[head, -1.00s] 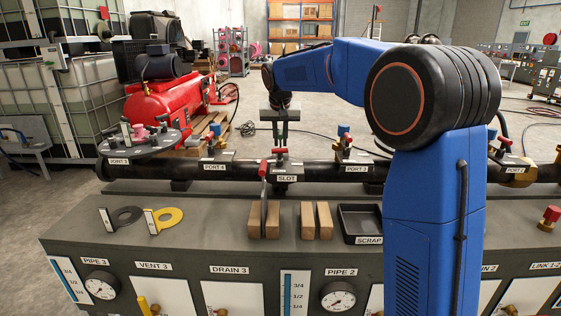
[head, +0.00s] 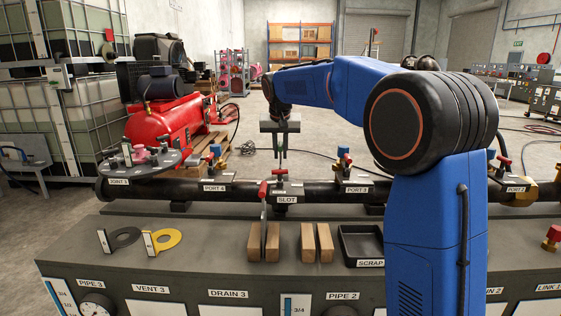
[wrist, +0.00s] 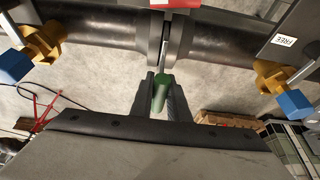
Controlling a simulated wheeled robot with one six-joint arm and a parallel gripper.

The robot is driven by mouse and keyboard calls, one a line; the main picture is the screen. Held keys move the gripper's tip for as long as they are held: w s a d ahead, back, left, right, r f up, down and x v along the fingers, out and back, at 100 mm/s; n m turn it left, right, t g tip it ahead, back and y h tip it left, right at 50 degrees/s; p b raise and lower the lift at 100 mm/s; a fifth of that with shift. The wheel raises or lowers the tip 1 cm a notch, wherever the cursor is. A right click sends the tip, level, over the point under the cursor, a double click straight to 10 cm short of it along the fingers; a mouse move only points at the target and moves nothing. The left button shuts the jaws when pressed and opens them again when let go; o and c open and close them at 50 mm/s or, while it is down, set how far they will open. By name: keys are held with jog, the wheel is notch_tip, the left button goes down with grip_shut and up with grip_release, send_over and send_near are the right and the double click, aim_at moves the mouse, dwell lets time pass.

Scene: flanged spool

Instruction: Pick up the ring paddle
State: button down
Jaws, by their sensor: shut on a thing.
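My gripper (head: 281,150) is above the pipe at the slot in the head view. In the wrist view its fingers (wrist: 160,98) are shut on a green handle (wrist: 160,92). A thin grey strip (wrist: 165,48) runs from the handle toward the gap between two pipe flanges. Its far end is hidden, so I cannot tell if it bears a ring. A red-handled plate (head: 263,212) stands at the wooden blocks.
The black pipe (head: 330,182) crosses behind the bench, with red and blue valve handles along it. Two pairs of wooden blocks (head: 317,243) and a black scrap tray (head: 362,243) stand in front. A round plate (head: 148,163) with small parts is at left.

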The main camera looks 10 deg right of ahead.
notch_tip(320, 180, up, 25)
dwell(0.4)
jog(key=shift+f, duration=0.2)
